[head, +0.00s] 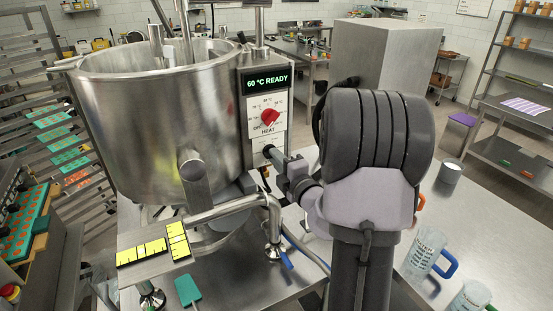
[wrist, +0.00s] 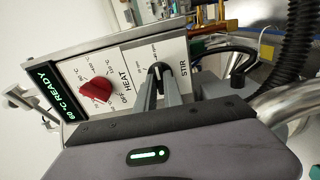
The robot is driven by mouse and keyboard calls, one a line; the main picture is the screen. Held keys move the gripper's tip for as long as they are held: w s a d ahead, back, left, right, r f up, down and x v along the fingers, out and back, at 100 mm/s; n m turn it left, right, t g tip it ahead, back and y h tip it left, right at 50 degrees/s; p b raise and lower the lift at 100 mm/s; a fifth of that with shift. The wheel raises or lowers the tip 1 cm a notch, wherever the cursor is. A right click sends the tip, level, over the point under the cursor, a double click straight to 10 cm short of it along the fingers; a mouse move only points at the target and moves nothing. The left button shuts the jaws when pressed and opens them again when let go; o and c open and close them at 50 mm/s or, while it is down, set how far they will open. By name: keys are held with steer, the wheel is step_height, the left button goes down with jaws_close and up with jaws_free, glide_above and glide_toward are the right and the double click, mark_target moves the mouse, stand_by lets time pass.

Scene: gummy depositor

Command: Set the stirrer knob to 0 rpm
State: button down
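The stirrer knob (wrist: 157,70) is a small black knob on the white STIR panel in the wrist view. The two grey fingers of my gripper (wrist: 160,80) reach up to it, one on each side, and appear closed on it. The fingers cover part of the knob and its dial, so its setting cannot be read.
The red HEAT knob (wrist: 96,90) sits beside the STIR panel; it also shows in the head view (head: 270,117). The display (head: 266,81) reads 60 °C READY. A large steel kettle (head: 150,120) stands left of the box. A black corrugated hose (wrist: 294,45) runs at right in the wrist view.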

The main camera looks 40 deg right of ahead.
steer(key=shift+n, duration=0.3)
steer(key=shift+n+b, duration=10.35)
steer(key=shift+n, duration=7.15)
